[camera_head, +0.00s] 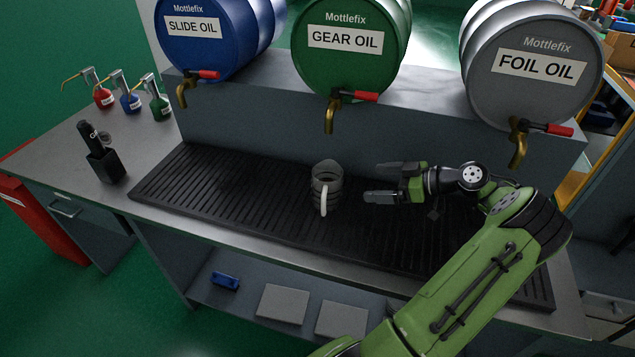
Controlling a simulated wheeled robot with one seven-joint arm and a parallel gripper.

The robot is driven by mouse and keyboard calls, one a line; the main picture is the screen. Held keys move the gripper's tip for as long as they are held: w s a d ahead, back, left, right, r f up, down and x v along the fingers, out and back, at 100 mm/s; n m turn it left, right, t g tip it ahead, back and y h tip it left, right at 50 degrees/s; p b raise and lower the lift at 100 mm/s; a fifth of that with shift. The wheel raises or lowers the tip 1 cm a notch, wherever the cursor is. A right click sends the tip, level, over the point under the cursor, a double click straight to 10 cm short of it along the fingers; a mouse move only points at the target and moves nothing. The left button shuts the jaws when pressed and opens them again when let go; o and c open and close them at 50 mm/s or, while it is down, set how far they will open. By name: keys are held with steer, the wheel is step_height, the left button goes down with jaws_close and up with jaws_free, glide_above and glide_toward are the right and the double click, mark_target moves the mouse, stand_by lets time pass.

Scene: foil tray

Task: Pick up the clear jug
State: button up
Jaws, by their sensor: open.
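The clear jug (327,181) stands upright on the black ribbed mat (225,185), below the green gear oil barrel. It is see-through, and its pale handle faces the front of the bench. My gripper (368,182) is to the right of the jug, pointing left towards it. Its two fingers are apart with nothing between them. A gap shows between the fingertips and the jug, and they do not touch.
Blue (205,38), green (345,48) and grey (533,65) barrels with taps stand on a raised ledge behind the mat. A black bottle (104,160) and small oilers (130,100) stand at the left. The mat left of the jug is clear.

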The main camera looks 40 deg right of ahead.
mark_target(327, 185)
steer(key=b+x, duration=0.1)
steer(key=x, duration=0.6)
steer(key=b+x, duration=0.2)
steer(key=x, duration=0.6)
steer(key=shift+a+f, duration=0.2)
steer(key=shift+f, duration=0.1)
steer(key=shift+r, duration=0.1)
steer(key=c, duration=1)
